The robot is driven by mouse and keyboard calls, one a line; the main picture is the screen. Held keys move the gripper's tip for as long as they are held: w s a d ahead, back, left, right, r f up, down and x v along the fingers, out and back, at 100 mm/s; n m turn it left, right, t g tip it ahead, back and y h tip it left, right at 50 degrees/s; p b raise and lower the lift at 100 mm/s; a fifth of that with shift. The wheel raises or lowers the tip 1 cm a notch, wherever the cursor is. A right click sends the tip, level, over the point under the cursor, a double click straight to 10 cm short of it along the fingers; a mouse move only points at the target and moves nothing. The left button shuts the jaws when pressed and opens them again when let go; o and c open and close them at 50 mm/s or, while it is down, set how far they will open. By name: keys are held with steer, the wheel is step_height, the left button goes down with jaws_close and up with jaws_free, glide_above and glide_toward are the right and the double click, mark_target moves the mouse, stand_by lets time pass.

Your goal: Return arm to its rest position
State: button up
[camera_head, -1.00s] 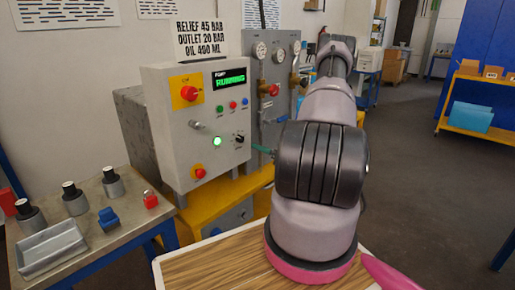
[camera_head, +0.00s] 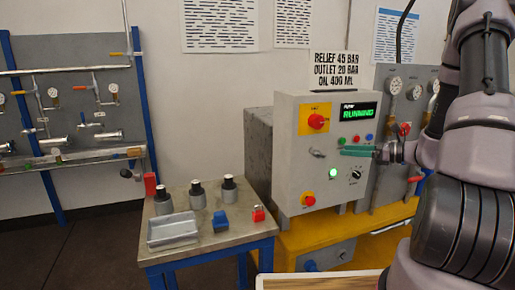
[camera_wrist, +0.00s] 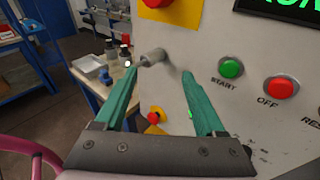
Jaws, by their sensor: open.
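My gripper (camera_head: 345,151) is in front of the grey control box (camera_head: 290,170), its green fingers pointing left at the panel. In the wrist view my gripper (camera_wrist: 160,76) is open, with nothing between the fingers. A grey metal switch (camera_head: 317,153) sticks out of the panel. In the wrist view this switch (camera_wrist: 153,58) shows between and beyond the fingertips, apparently apart from them. The box display (camera_head: 358,110) reads RUNNING and a round green lamp (camera_head: 333,173) is lit. My arm reaches in from the right of the head view.
A side table (camera_head: 205,245) at the left holds a metal tray (camera_head: 173,231), several black-topped cylinders, a blue block (camera_head: 220,221) and a red item (camera_head: 258,214). Gauges and valves (camera_head: 395,85) stand right of the box, close to my arm. A piped wall rack (camera_head: 75,125) is far left.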

steer(key=s+a+r+n+g+h, duration=0.5)
steer(key=s+a+r+n+g, duration=0.2)
steer(key=s+a+r+n, duration=0.45)
steer(key=s+d+r+n+t+h, duration=0.2)
steer(key=s+r+n+h, duration=0.1)
steer(key=s+r+n, duration=0.2)
steer(key=s+d+r+n+t+h, duration=0.2)
steer(key=s+r+n+t+h, duration=0.1)
steer(key=s, duration=0.5)
step_height(320, 180, up, 2)
steer(key=shift+r+n+h, duration=0.2)
steer(key=shift+n+h, duration=0.1)
steer(key=shift+n, duration=0.55)
steer(key=shift+d, duration=0.1)
